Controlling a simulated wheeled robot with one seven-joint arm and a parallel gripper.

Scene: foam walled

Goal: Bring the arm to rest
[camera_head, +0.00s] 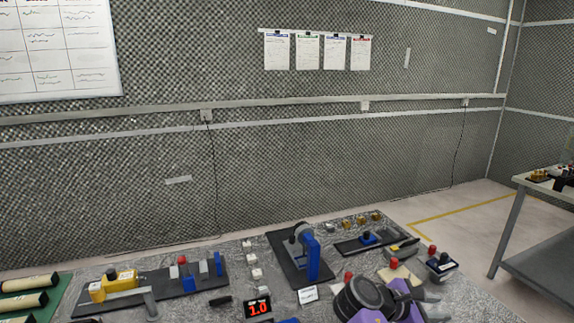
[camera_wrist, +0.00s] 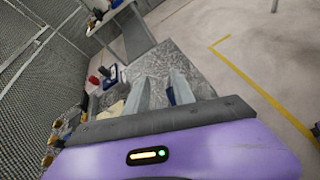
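My arm (camera_head: 365,295) reaches in at the lower right of the head view, its dark rounded joint and purple parts low over the front right of the table (camera_head: 235,275). My gripper (camera_head: 432,300) shows only in part there. In the wrist view my gripper (camera_wrist: 160,90) has its two grey fingers apart, with the table's grey top between and beyond them. I see nothing held between the fingers.
A blue upright fixture (camera_head: 308,256) is mid-table, and a dark board with blocks (camera_head: 160,286) is left. Another table (camera_head: 545,184) stands right, across open floor.

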